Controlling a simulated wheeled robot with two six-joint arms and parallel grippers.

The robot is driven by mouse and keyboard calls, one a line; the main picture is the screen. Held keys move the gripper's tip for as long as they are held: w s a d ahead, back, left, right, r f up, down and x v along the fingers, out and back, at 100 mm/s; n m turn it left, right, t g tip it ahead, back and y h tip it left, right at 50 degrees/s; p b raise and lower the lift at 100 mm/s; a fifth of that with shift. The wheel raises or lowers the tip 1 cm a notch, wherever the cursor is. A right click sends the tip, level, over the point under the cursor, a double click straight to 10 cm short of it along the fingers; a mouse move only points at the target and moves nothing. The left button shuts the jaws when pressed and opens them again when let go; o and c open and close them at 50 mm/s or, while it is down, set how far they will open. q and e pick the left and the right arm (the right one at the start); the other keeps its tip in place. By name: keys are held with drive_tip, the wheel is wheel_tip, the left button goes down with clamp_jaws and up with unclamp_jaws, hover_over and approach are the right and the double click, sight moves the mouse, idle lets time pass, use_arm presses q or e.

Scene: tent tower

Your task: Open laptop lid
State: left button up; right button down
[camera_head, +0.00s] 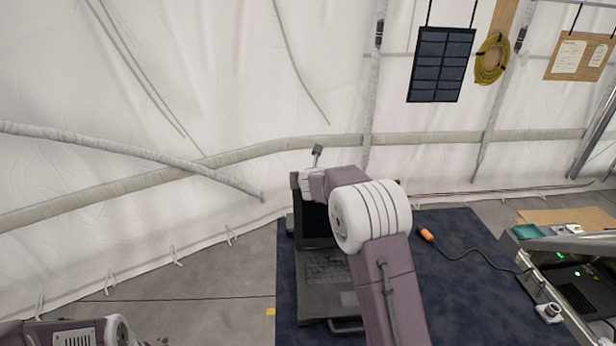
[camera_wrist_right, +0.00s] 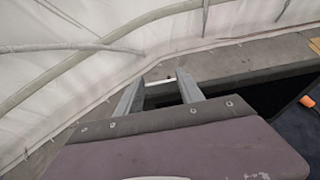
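The black laptop (camera_head: 325,268) stands on a dark blue mat. Its keyboard base faces me, and its lid (camera_head: 312,222) stands raised behind the keyboard. My right arm hides the right part of the lid and base. My right gripper (camera_head: 317,151) is at the lid's top edge, pointing away from me; I cannot tell if it touches. In the right wrist view its two grey fingers (camera_wrist_right: 160,82) are spread apart, with no object clearly held between them. My left arm shows at the bottom left corner, but its gripper is out of view.
The mat (camera_head: 455,290) is partly clear right of my arm. An orange-ended cable (camera_head: 427,234) lies there, leading to an open equipment case (camera_head: 575,275). A white tent wall (camera_head: 200,100) rises behind. Grey floor (camera_head: 200,285) is clear to the left.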

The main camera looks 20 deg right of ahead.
drive_tip(key=shift+w+d+r+p, duration=0.15)
drive_tip(key=shift+w+d+p, duration=0.15)
drive_tip(key=shift+w, duration=0.4)
drive_tip(key=shift+w+d+r+p, duration=0.15)
drive_tip(key=shift+w+p, duration=0.1)
drive_tip(key=shift+w, duration=0.45)
drive_tip(key=c, duration=0.7)
unclamp_jaws()
drive_tip(key=shift+s+f, duration=0.15)
drive_tip(key=b+v, duration=0.2)
drive_tip(key=v, duration=0.7)
drive_tip(key=shift+s+a, duration=0.1)
